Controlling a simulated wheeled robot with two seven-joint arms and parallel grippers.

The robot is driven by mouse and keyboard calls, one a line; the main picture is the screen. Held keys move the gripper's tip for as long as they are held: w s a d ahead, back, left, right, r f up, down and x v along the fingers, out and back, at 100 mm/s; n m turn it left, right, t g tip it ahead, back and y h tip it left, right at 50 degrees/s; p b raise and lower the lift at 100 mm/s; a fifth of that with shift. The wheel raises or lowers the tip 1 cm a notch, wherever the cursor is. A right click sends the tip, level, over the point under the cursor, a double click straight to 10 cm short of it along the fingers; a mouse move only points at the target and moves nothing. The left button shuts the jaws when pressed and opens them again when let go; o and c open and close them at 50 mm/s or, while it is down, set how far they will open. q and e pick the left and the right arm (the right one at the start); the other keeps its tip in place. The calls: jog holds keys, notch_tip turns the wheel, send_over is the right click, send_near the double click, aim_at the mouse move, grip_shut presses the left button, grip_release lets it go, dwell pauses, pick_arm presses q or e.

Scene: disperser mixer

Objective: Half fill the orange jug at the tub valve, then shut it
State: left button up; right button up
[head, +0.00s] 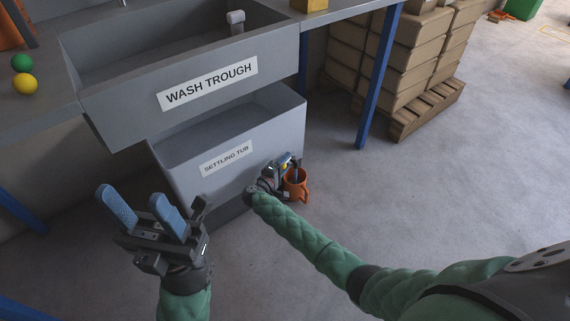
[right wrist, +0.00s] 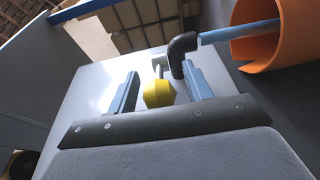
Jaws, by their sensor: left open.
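The orange jug (head: 298,187) stands upright beside the settling tub (head: 180,160), below the tub's outlet; it also shows in the right wrist view (right wrist: 262,62). A light blue stream (right wrist: 240,32) runs from the black elbow spout (right wrist: 181,46) into the jug. The jug's level is hidden. The valve's yellow handle (right wrist: 159,94) lies between the fingers of my right gripper (right wrist: 160,74), with a gap on both sides. The right gripper (head: 282,165) is small at the tub's outlet in the head view. My left gripper (head: 131,197) is open and empty, in front of the tub.
The wash trough (head: 190,105) overhangs the settling tub. A blue table leg (head: 378,75) and a pallet (head: 428,110) stacked with boxes (head: 408,45) stand behind. Green (head: 22,62) and yellow (head: 25,84) balls sit on the bench at left.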

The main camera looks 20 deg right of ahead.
grip_shut()
jog(key=shift+w+a+f+m+g+h+b, duration=0.1)
jog(key=shift+w+a+m+g+h+b, duration=0.05)
jog(key=shift+m+g+h+b, duration=0.2)
jog(key=shift+m+g, duration=0.25)
jog(key=shift+g, duration=0.2)
jog(key=shift+o, duration=0.2)
grip_release()
jog(key=shift+w, duration=0.1)
jog(key=p+v, duration=0.1)
jog(key=v, duration=0.7)
